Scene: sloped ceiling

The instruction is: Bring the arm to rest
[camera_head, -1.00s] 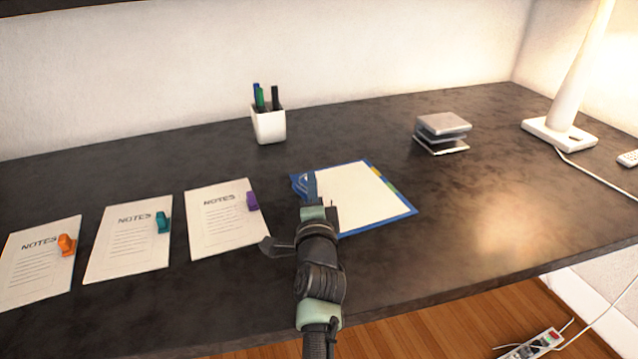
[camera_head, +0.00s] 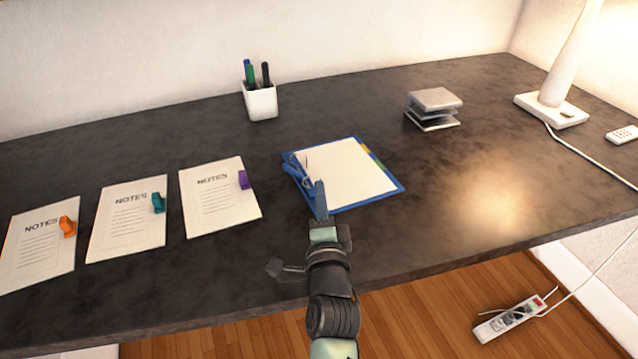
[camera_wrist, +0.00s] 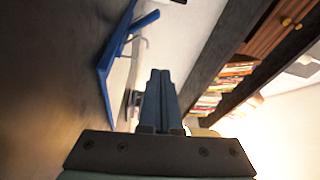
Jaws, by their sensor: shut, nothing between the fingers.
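My gripper (camera_head: 319,198) is shut and empty, its fingertips over the lower left part of the blue clipboard (camera_head: 372,195) in the head view. The gripper's closed fingers (camera_wrist: 160,95) also show in the wrist view, beside the clipboard's blue edge (camera_wrist: 104,85). I cannot tell the exact height of the fingers above the clipboard. My arm comes in from the bottom edge of the head view.
Three notes sheets with an orange clip (camera_head: 67,227), a teal clip (camera_head: 158,203) and a purple clip (camera_head: 243,180) lie at left. A pen cup (camera_head: 261,102), a grey tray stack (camera_head: 434,103) and a lamp (camera_head: 551,110) stand behind. The desk's right front is clear.

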